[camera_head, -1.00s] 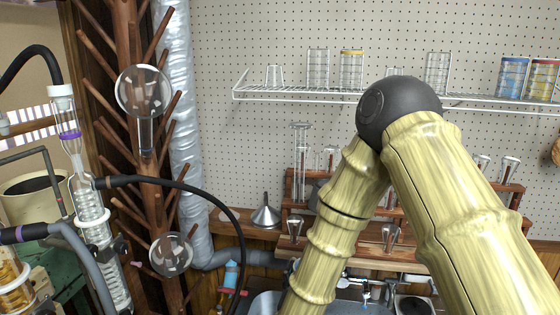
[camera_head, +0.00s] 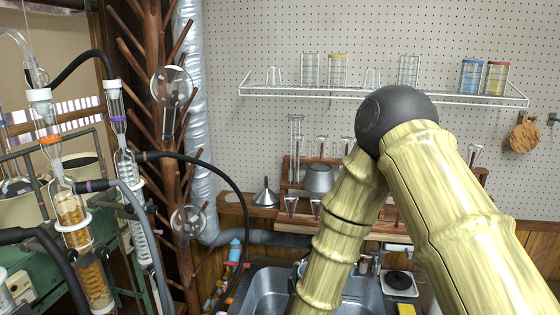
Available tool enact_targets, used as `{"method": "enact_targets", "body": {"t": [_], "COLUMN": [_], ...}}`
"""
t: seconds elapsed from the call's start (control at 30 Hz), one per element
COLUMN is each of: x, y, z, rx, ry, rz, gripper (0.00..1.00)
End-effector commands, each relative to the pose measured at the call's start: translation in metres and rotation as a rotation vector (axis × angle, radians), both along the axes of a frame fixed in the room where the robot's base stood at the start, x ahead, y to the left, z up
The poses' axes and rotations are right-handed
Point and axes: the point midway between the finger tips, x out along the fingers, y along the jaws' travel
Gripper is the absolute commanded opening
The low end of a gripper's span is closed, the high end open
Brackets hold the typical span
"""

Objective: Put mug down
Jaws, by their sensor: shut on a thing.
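I cannot see the mug in the head view. My gripper is out of view too. Only the upper links and dark joint of my arm show, crossing the right half of the picture and running down past the bottom edge. The arm hides part of the sink and of the wooden rack behind it.
A metal sink (camera_head: 268,289) lies at the bottom middle. A wooden rack (camera_head: 379,234) with glassware stands behind it, below a wire shelf (camera_head: 300,92). A funnel (camera_head: 265,193) stands left of the rack. Reflux glassware (camera_head: 72,212) with hoses crowds the left side.

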Motion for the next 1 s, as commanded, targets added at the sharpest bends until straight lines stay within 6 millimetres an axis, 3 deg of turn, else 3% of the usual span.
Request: {"method": "enact_targets", "body": {"t": [0.33, 0.63, 1.0], "x": [-0.004, -0.023, -0.032], "y": [-0.036, -0.081, -0.094], "z": [-0.045, -0.096, -0.110], "rx": [-0.013, -0.006, 0.006], "ry": [-0.013, 0.001, 0.013], "rz": [0.092, 0.225, 0.270], "gripper": [0.35, 0.35, 0.35]}}
